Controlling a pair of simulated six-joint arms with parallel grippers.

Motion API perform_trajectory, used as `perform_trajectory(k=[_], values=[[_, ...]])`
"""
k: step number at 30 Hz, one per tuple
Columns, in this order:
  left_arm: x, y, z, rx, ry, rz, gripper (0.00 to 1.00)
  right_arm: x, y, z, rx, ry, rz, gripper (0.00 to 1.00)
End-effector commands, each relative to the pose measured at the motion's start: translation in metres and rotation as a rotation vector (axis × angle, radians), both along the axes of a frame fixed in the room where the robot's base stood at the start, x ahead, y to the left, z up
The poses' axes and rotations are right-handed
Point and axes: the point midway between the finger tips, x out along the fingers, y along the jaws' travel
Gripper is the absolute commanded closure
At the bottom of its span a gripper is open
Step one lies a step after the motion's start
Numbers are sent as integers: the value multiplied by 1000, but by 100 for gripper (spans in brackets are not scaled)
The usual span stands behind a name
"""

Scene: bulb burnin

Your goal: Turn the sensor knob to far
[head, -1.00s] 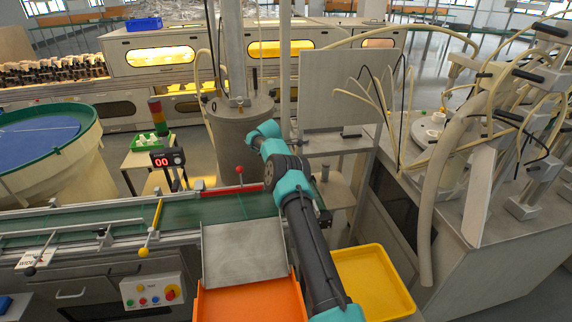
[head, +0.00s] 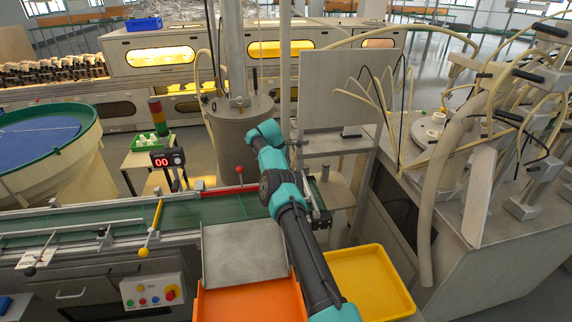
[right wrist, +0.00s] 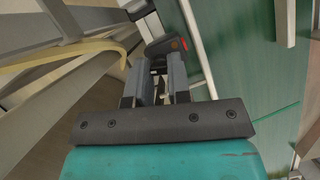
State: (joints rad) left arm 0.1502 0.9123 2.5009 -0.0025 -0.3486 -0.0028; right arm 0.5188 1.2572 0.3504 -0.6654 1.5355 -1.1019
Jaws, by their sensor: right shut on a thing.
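In the right wrist view my right gripper (right wrist: 161,72) is shut at a small dark sensor housing (right wrist: 157,47) with an orange-red spot on it. The sensor knob is mostly hidden between the fingertips, so its setting cannot be read. In the head view my right arm comes in from the bottom, and its gripper is hidden behind the arm. A dark part (head: 322,217) shows at the right end of the green conveyor belt (head: 180,212), just right of the arm. My left gripper is not in view.
A grey chute (head: 243,250) leads to an orange tray (head: 250,304), with a yellow tray (head: 370,283) to its right. A red-knobbed lever (head: 239,171) and a yellow lever (head: 144,252) stand along the belt. A display (head: 167,158) reads 00.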

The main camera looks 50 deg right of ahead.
Motion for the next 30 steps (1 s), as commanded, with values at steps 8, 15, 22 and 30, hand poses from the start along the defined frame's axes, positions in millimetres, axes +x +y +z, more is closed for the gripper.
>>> perform_trajectory(k=[8,15,22,30], values=[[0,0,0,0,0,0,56,-1,0,-1,2,3,-2,100],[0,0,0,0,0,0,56,-1,0,-1,2,3,-2,72],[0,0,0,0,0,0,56,0,0,0,1,2,-2,56],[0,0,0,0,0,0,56,-1,-1,2,0,0,-4,56]])
